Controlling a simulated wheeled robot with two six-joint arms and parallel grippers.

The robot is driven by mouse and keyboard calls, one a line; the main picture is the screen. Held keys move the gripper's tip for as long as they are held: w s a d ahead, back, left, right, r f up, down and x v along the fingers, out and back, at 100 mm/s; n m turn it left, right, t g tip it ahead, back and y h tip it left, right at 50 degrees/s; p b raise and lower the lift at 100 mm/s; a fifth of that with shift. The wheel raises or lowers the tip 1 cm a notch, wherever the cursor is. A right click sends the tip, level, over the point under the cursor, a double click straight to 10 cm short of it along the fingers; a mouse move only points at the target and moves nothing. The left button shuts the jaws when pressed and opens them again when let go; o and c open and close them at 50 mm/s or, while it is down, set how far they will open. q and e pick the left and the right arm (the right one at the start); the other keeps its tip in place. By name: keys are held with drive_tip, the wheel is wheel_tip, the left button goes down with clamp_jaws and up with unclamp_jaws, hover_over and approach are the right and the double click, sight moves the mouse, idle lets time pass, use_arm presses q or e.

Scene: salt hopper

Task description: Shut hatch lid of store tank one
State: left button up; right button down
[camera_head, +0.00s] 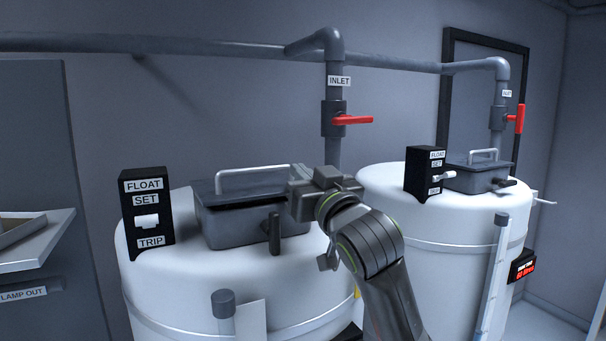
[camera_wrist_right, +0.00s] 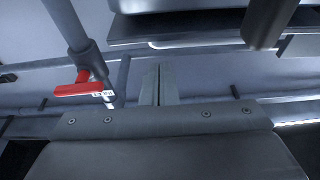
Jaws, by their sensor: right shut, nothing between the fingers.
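Two white tanks stand side by side; I read no tank number on either. The near left tank (camera_head: 180,280) carries a dark grey hatch box (camera_head: 235,228). Its hatch lid (camera_head: 225,190) has a pale bar handle (camera_head: 255,170) and lies level or nearly so; I cannot tell if it is fully down. A dark upright latch post (camera_head: 274,232) stands at the box front. My right gripper (camera_head: 300,172) is at the lid's right end, by the handle; contact is unclear. In the wrist view its fingers (camera_wrist_right: 159,85) are together and empty. My left gripper is out of view.
A float switch box (camera_head: 147,215) stands left of the hatch. A red-handled inlet valve (camera_head: 335,119) hangs on the pipe behind. The right tank (camera_head: 390,210) has its own hatch (camera_head: 478,178) and float switch (camera_head: 426,172). A grey tray (camera_head: 35,240) juts in at left.

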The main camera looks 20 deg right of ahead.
drive_tip(key=shift+s+f, duration=0.2)
drive_tip(key=shift+f, duration=0.75)
drive_tip(key=shift+d, duration=0.1)
drive_tip(key=shift+f+b, duration=0.3)
drive_tip(key=shift+f, duration=0.05)
drive_tip(key=f+t+b, duration=0.1)
drive_tip(key=b, duration=0.3)
drive_tip(key=shift+f+t, duration=0.3)
drive_tip(key=shift+f, duration=0.1)
drive_tip(key=shift+f+t+b, duration=0.1)
drive_tip(key=shift+t+b, duration=0.3)
drive_tip(key=shift+b, duration=0.4)
drive_tip(key=shift+r, duration=0.2)
